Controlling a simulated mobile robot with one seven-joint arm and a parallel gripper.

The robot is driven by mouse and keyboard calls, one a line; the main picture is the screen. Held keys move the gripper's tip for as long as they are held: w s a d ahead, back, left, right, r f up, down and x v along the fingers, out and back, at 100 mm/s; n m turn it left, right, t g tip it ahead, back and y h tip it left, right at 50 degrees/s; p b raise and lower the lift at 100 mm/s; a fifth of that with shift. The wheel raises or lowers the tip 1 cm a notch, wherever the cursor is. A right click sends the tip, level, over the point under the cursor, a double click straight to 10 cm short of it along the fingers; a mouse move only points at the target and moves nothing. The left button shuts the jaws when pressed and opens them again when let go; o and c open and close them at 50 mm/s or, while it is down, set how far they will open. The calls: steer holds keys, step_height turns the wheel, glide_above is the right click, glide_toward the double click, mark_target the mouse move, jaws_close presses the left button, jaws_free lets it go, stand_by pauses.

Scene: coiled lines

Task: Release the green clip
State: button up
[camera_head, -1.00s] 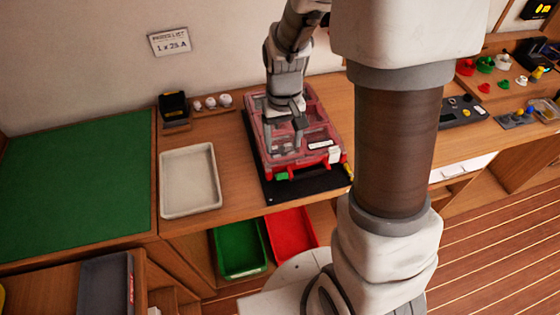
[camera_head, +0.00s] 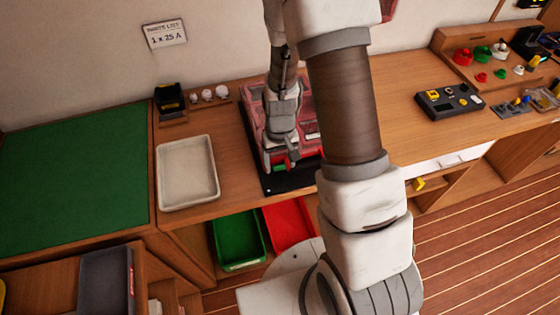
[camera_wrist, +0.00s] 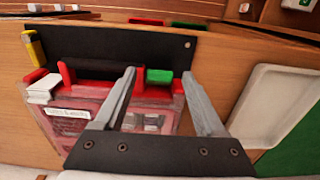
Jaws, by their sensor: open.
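A red case (camera_head: 250,112) with a clear lid sits on a black mat (camera_head: 245,138) on the bench. It also shows in the wrist view (camera_wrist: 105,93), with a white label on its lid. The green clip (camera_wrist: 160,76) is on the case's front edge, and a bit of it shows in the head view (camera_head: 280,168). My gripper (camera_wrist: 159,72) is open, with one finger on each side of the green clip in the picture. I cannot tell whether the fingers touch it. A red clip (camera_wrist: 66,74) is further left on the same edge. My arm hides much of the case.
An empty pale tray (camera_head: 188,204) lies left of the mat; the wrist view shows it right (camera_wrist: 243,125). A white tag (camera_wrist: 42,88) and a yellow part (camera_wrist: 34,48) are near the case's corner. Green (camera_head: 238,264) and red (camera_head: 287,222) bins are below the bench.

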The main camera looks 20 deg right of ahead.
jaws_close()
steer(key=shift+s+f+t+b, duration=0.1)
steer(key=shift+f+t+b, duration=0.2)
steer(key=shift+b, duration=0.7)
steer(key=shift+s+f+t+b, duration=0.15)
steer(key=shift+t+b, duration=0.25)
steer(key=shift+b, duration=0.5)
steer(key=shift+s+b, duration=0.2)
steer(key=shift+b, duration=0.15)
steer(key=shift+r, duration=0.2)
jaws_free()
